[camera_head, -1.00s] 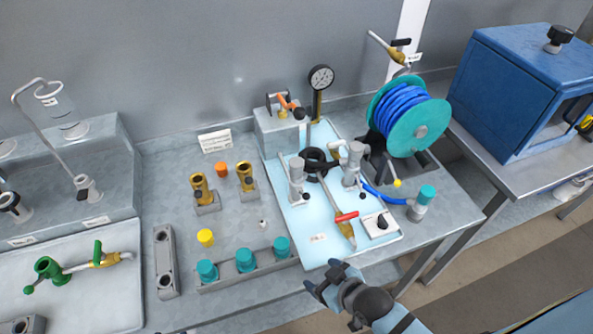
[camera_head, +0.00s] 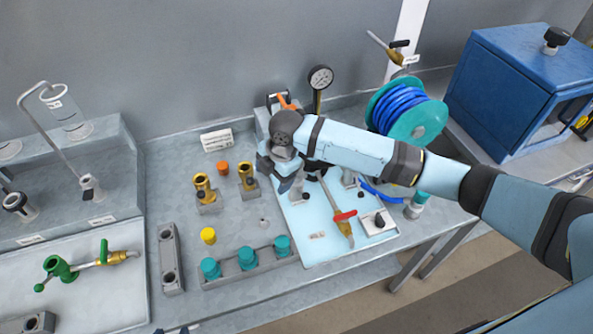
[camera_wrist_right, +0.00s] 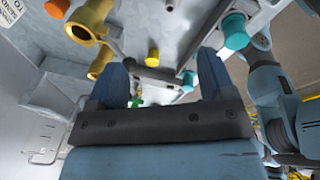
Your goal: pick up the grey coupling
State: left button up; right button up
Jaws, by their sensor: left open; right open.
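Grey upright fittings stand on the light-blue mat (camera_head: 320,235); I cannot tell which grey piece is the coupling. The right one (camera_head: 349,179) shows only its lower part below my right forearm. A dark grey round piece (camera_head: 40,322) lies at the bottom left. My right gripper is open, above the mat's left edge and right of the brass fittings. In the right wrist view its fingers (camera_wrist_right: 162,62) are apart with nothing held between them. My left gripper (camera_head: 174,330) barely shows at the bottom edge, open.
Two brass fittings (camera_head: 204,188), an orange cap (camera_head: 223,168) and a yellow cap (camera_head: 208,236) stand on the bench. A rack of teal caps (camera_head: 246,260) is in front. A gauge (camera_head: 320,78) and hose reel (camera_head: 412,120) stand behind.

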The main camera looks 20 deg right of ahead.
jog(key=w+d+r+n+g+h, duration=0.1)
jog(key=w+d+r+n+h, duration=0.1)
jog(key=w+d+r, duration=0.5)
send_near(300, 180)
jog(key=shift+w+a+f+n, duration=0.15)
jog(key=shift+w+a, duration=0.15)
jog(key=shift+w, duration=0.3)
jog(key=shift+w+a+n, duration=0.15)
jog(key=shift+w+a, duration=0.1)
jog(key=shift+w, duration=0.3)
jog(key=shift+f, duration=0.5)
jog(key=shift+f+b, duration=0.15)
jog(key=shift+b, duration=0.25)
jog(key=f+b, duration=0.4)
jog(key=shift+s+d+f+b, duration=0.1)
jog(key=shift+s+f+b, duration=0.2)
jog(key=shift+f+b, duration=0.1)
jog(key=shift+f, duration=0.1)
jog(key=shift+c, duration=0.6)
pick_arm(q)
jog(key=shift+m, duration=0.3)
jog(key=f, duration=0.4)
jog(key=shift+w+d, duration=0.2)
jog(key=shift+d, duration=0.1)
pick_arm(e)
jog(key=c, duration=1.1)
